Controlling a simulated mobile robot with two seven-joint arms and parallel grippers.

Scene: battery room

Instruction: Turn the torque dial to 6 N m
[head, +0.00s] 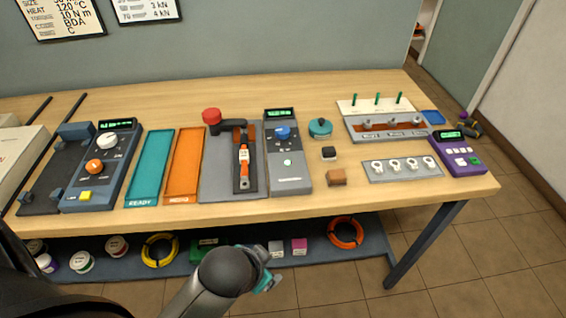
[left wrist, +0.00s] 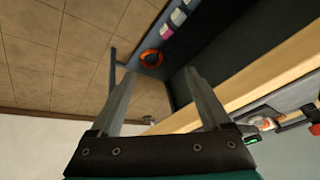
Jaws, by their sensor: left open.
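A grey unit (head: 288,165) stands mid-table with a green display (head: 281,113), a blue dial (head: 283,133) and a pale green button. A blue unit (head: 101,170) at the left has a display (head: 115,124), a white dial (head: 107,141), an orange dial (head: 95,166) and a yellow button. Display digits and dial labels are too small to read, so I cannot tell which dial is for torque. My left gripper (head: 266,274) is in front of the table's front edge, apart from both units. In the left wrist view it is open and empty (left wrist: 160,72).
An orange-handled tool (head: 244,160) lies in a grey holder with a red knob (head: 211,115). Teal (head: 149,166) and orange (head: 184,165) trays lie left of it. A purple unit (head: 457,153) stands at the right. A lower shelf (head: 375,262) holds coils and boxes.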

